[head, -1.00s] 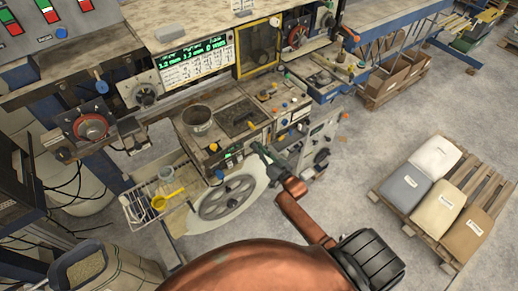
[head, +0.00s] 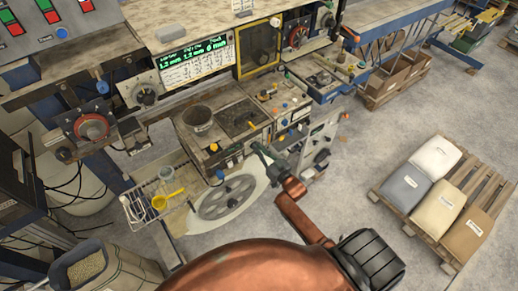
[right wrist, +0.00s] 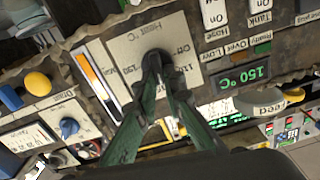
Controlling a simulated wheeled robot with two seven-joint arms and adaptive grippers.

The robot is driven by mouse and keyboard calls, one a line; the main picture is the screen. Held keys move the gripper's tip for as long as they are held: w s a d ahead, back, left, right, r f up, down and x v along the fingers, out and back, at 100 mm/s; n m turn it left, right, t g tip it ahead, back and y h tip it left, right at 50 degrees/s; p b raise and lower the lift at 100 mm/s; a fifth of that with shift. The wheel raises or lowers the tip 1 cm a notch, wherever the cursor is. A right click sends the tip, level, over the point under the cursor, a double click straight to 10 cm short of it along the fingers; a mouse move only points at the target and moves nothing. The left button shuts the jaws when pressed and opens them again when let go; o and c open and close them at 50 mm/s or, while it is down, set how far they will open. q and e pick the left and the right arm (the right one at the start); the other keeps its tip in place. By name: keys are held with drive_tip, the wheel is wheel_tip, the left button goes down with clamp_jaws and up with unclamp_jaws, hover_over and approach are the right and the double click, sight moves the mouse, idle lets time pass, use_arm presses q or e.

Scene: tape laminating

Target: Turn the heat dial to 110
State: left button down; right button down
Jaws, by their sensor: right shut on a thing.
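The heat dial sits on a white scale plate (right wrist: 127,52) in the right wrist view; the plate reads "Heat °C", upside down, with numbers round the dial. My right gripper (right wrist: 156,62), with green fingers and dark tips, is shut on the dark dial knob and hides most of it. The pointer's setting cannot be read. In the head view my right gripper (head: 259,149) reaches the front of the bench machine, and the dial is too small to make out. My left gripper is not in view.
Around the dial are a yellow knob (right wrist: 38,82), a blue knob (right wrist: 69,127) and white switches. In the head view a metal pot (head: 198,118) stands on the machine, a spoked wheel (head: 225,198) is below, and a pallet of sacks (head: 436,200) is at right.

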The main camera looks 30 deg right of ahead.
drive_tip(key=shift+a+f+n+b, duration=0.15)
drive_tip(key=shift+n+b, duration=0.35)
drive_tip(key=shift+n, duration=1.65)
drive_tip(key=shift+a+f+n+b, duration=0.15)
drive_tip(key=shift+n+b, duration=0.3)
drive_tip(key=shift+n, duration=1.65)
drive_tip(key=shift+a+n+b, duration=0.25)
drive_tip(key=shift+n+b, duration=0.25)
drive_tip(key=shift+n, duration=1.65)
drive_tip(key=c, duration=2)
unclamp_jaws()
drive_tip(key=s, duration=0.8)
drive_tip(key=s+d, duration=0.1)
drive_tip(key=s, duration=0.3)
